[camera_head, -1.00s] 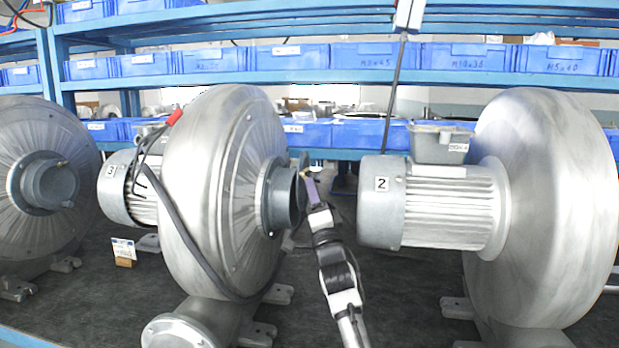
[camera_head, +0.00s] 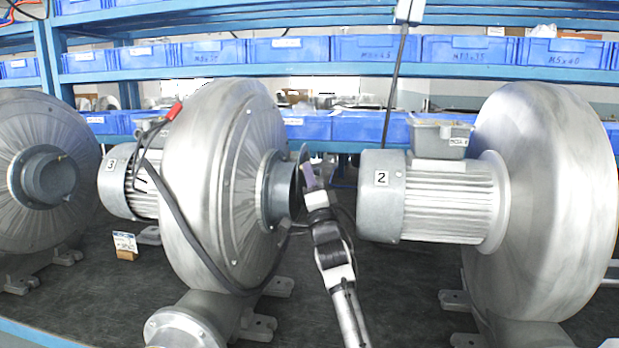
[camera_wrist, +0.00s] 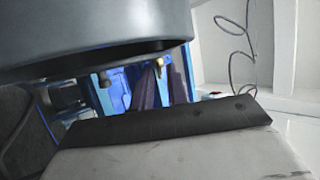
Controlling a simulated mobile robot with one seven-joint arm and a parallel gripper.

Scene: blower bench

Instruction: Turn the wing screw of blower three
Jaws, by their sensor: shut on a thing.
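Blower three (camera_head: 225,170) is the big silver blower left of centre, with a "3" label (camera_head: 111,165) on its motor. Its grey inlet collar (camera_head: 276,192) faces right. My gripper (camera_head: 307,176) is at the open end of this collar. In the wrist view the collar's curved rim (camera_wrist: 100,40) fills the top, and a small brass-coloured wing screw (camera_wrist: 160,67) shows under it. The dark fingers of my gripper (camera_wrist: 162,88) are at this screw and shut on it. The screw is hidden in the head view.
Blower two (camera_head: 545,200) stands to the right, its motor (camera_head: 440,200) close to my arm. Another blower (camera_head: 40,190) is at the left. A dark cable (camera_head: 180,215) hangs over blower three. Blue bins (camera_head: 375,49) line the shelves behind.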

